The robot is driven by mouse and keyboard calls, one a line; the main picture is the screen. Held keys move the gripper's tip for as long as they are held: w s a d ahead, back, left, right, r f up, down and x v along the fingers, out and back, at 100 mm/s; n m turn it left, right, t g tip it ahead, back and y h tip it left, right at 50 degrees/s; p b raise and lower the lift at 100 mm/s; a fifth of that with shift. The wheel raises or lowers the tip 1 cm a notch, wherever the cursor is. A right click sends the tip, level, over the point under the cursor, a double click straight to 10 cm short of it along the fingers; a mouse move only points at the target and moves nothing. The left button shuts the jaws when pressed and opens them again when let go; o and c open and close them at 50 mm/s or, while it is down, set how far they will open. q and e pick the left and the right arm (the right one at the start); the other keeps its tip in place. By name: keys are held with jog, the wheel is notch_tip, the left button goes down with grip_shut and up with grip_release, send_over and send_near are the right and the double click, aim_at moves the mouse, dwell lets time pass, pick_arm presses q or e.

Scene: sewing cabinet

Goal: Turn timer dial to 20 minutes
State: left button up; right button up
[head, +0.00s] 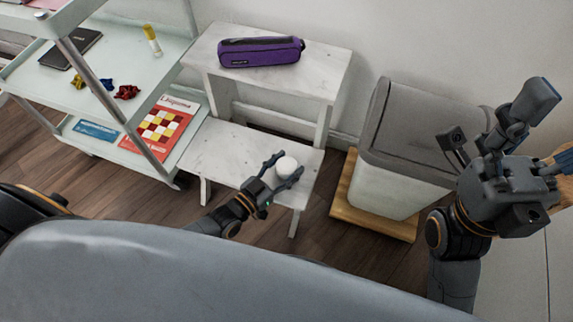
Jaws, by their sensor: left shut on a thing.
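A small white rounded object, which looks like the timer (287,166), stands on the lower white step of a bench. My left gripper (285,170) reaches in from the lower left, with one finger on each side of it, and is shut on it. The dial markings are too small to read from here. My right gripper (490,125) is raised at the right, in front of the grey bin, with its fingers spread and nothing seen between them.
A purple pencil case (262,51) lies on the bench's upper step (325,68). A grey-lidded bin (415,130) on a wooden base (350,211) stands to the right. A shelf cart (75,80) with a notebook, a yellow tube and a red book (158,130) is at the left.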

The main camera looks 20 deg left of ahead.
pick_arm(q)
jog(key=o, duration=1.2)
jog(key=shift+s+a, duration=0.1)
jog(key=shift+s, duration=0.1)
jog(key=v, duration=1.1)
jog(key=shift+s+a, duration=0.1)
jog(key=shift+s, duration=0.2)
